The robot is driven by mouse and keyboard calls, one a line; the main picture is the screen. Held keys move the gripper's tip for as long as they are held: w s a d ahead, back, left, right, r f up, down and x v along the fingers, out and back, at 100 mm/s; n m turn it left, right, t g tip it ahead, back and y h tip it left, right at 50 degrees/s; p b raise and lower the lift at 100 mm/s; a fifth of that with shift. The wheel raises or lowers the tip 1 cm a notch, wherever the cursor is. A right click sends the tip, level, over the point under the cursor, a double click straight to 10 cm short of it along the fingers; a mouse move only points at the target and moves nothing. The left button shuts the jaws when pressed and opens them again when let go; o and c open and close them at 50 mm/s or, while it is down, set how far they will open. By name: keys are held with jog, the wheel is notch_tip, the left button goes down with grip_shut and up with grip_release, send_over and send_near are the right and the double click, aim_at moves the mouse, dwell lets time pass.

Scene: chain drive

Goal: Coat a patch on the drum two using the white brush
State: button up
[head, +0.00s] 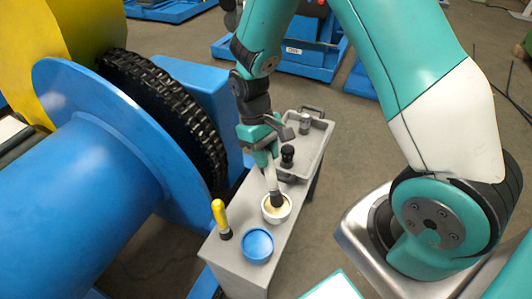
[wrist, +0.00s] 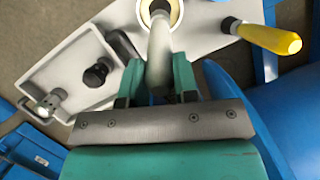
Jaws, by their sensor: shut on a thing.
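My gripper (head: 268,158) is shut on the white brush (head: 272,181), gripping it by its handle. The brush points down, with its lower end inside a white cup (head: 287,214) of cream-coloured stuff. The cup stands on a narrow grey stand. In the wrist view the brush (wrist: 160,48) runs out from between the fingers of my gripper (wrist: 157,80) into the cup (wrist: 176,10); its tip is partly hidden. A big blue drum (head: 85,200) with a wide flange lies at the left; I see no number on it.
On the grey stand (head: 235,262) are a yellow-handled tool (head: 220,217), a blue round dish (head: 258,245) and a grey tray (head: 318,140) holding a black-knobbed piece (head: 287,155) and a metal piece (head: 305,124). A black chain (head: 170,105) runs beside the drum flange.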

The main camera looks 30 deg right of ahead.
jog(key=shift+f, duration=0.7)
dwell(1.8)
notch_tip(320, 180, up, 7)
jog(key=p, duration=0.6)
jog(key=shift+p, duration=0.3)
